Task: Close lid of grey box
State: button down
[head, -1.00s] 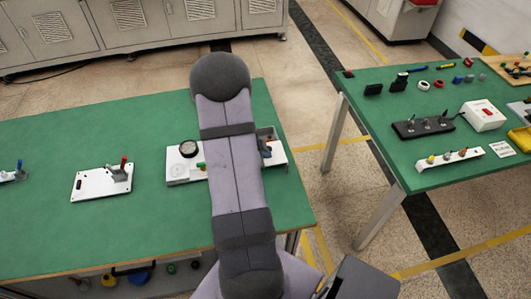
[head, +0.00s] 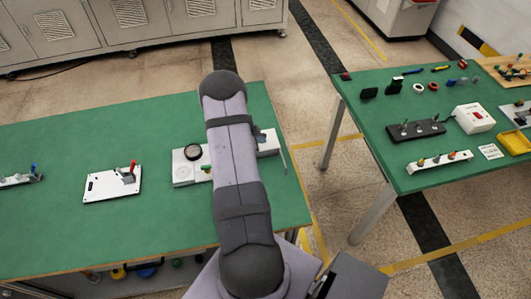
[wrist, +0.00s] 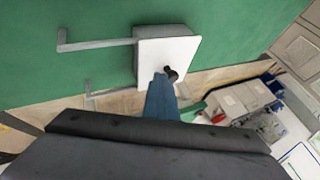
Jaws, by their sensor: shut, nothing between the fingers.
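The grey box (head: 267,141) is at the right end of the white fixture plate on the green table in the head view. It is partly hidden behind my arm. A thin grey upright piece (head: 283,160) stands at its right side; it may be the lid, but it is too small to be sure. In the wrist view, a pale square panel (wrist: 182,50) fronts a grey block, with two thin grey bars reaching left. My gripper (wrist: 162,82) seems to be the narrow blue-grey shape in front of this panel. It is shut and empty; contact cannot be told. The head view hides it.
Another white plate with a red-tipped clamp (head: 112,184) lies further left. A second green table (head: 385,135) with several tools stands right, across a floor gap.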

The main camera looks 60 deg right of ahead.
jog(key=shift+w+d+r, duration=0.15)
jog(key=shift+w, duration=0.1)
dwell(0.3)
jog(key=shift+s+a+f+b, duration=0.2)
jog(key=shift+s+a+b, duration=0.1)
jog(key=shift+a+b, duration=0.2)
jog(key=s+a+b, duration=0.1)
jog(key=s+a, duration=0.1)
jog(key=shift+a+b, duration=0.3)
jog(key=shift+a, duration=0.1)
jog(key=v, duration=1)
jog(key=shift+d, duration=0.1)
